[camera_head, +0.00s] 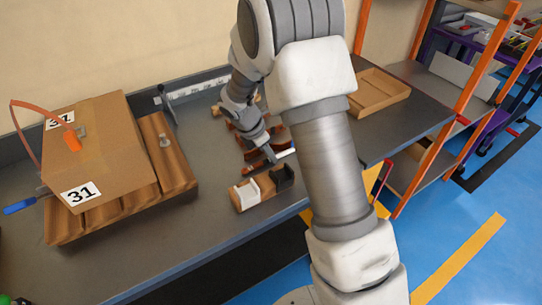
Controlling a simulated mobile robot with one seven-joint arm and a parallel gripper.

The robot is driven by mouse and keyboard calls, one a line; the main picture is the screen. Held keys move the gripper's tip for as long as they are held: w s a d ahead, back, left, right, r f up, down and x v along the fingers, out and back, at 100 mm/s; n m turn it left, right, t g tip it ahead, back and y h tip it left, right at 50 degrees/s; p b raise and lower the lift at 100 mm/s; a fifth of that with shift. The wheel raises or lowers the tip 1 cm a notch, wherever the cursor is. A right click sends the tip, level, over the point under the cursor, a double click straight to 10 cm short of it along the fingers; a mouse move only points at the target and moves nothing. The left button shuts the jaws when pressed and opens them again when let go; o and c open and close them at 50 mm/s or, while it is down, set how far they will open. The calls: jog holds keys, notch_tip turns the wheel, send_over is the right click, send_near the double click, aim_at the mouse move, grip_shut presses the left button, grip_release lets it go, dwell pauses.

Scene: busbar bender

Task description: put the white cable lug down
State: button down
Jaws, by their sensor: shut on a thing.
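My gripper (268,158) is over the bench, just behind a small wooden holder (262,199). It is shut on a small white piece (285,154), which looks like the white cable lug and sticks out to the right of the fingers. The lug's exact shape and the grip on it are too small to make out. The wooden holder lies near the bench's front edge, with a white block (244,193) at its left and a black block (283,178) at its right. I cannot tell whether the lug touches anything below it.
The grey bench (205,225) has bare room left of the holder. A cardboard box (100,140) marked 31 sits on a brown wooden stand (167,160) at the left. Reddish-brown pieces (280,137) lie behind my gripper. An empty wooden tray (378,92) is at the back right.

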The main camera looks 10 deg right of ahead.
jog(key=shift+r, duration=0.6)
jog(key=r, duration=0.1)
jog(key=r+p, duration=0.1)
jog(key=d+r, duration=0.1)
jog(key=shift+s+r, duration=0.35)
jog(key=shift+r, duration=0.05)
jog(key=s+d+r+p, duration=0.2)
jog(key=s+d+r, duration=0.4)
jog(key=s+d, duration=0.15)
jog(key=a+m+g+y+p, duration=0.1)
jog(key=a+m+g, duration=0.1)
jog(key=m, duration=0.4)
jog(key=a+f+m+g+y+p, duration=0.1)
jog(key=a+m+g+p, duration=0.1)
jog(key=m, duration=0.4)
jog(key=a+f+m+g+y+p, duration=0.1)
jog(key=a+m+p, duration=0.1)
jog(key=m, duration=0.4)
jog(key=shift+w+a+f+m+g, duration=0.1)
jog(key=shift+a+m+g, duration=0.2)
jog(key=shift+g, duration=0.1)
jog(key=a+m, duration=0.1)
jog(key=m+y+p, duration=0.1)
jog(key=m, duration=0.1)
jog(key=shift+a+f, duration=0.2)
jog(key=shift+a, duration=0.15)
